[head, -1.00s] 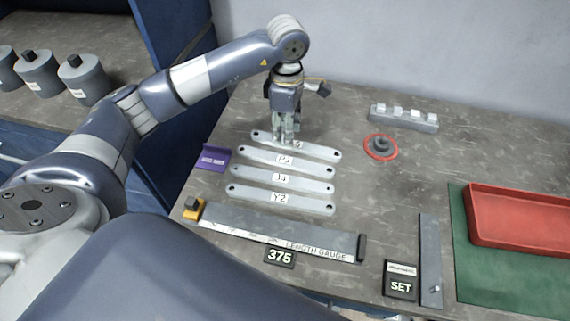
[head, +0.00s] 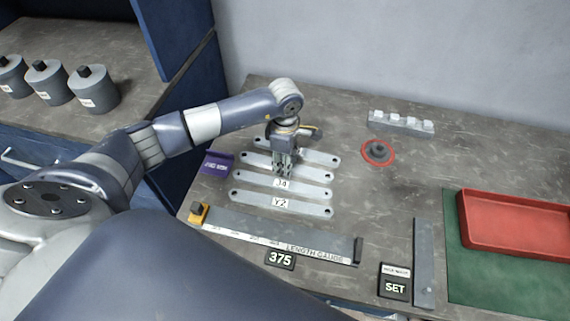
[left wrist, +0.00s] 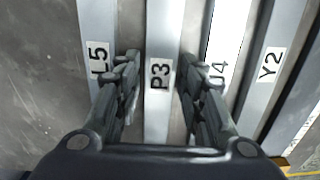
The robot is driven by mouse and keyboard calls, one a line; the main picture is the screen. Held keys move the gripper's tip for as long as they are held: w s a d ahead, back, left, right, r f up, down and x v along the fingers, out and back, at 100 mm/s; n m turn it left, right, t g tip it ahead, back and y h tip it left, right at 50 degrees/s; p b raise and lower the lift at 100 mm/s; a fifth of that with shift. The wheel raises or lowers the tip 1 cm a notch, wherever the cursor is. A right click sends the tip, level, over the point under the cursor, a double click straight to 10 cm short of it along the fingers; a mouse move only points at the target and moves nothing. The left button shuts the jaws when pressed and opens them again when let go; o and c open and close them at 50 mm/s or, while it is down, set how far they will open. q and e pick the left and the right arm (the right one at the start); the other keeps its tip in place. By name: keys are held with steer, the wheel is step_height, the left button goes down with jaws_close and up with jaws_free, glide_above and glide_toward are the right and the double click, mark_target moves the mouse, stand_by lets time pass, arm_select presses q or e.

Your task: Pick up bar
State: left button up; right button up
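Several flat grey bars with holed ends lie side by side on the table. The L5 bar (left wrist: 98,50) is farthest back, followed by the P3 bar (left wrist: 162,30), the J4 bar (head: 310,191) and the Y2 bar (head: 305,208). My left gripper (head: 284,172) points down over the P3 bar and hides its label in the head view. In the left wrist view the gripper (left wrist: 160,64) is open, one finger on each side of the P3 bar near its label. I cannot tell whether the fingers touch it. My right gripper is not in view.
A length gauge (head: 270,236) with a 375 display (head: 280,259) lies in front of the bars. A purple holder (head: 217,164) stands left. A red ring (head: 378,152), a block with white pieces (head: 402,123) and a red tray (head: 515,247) are to the right.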

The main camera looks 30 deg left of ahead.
arm_select(q)
jaws_close()
steer(key=shift+r, duration=0.2)
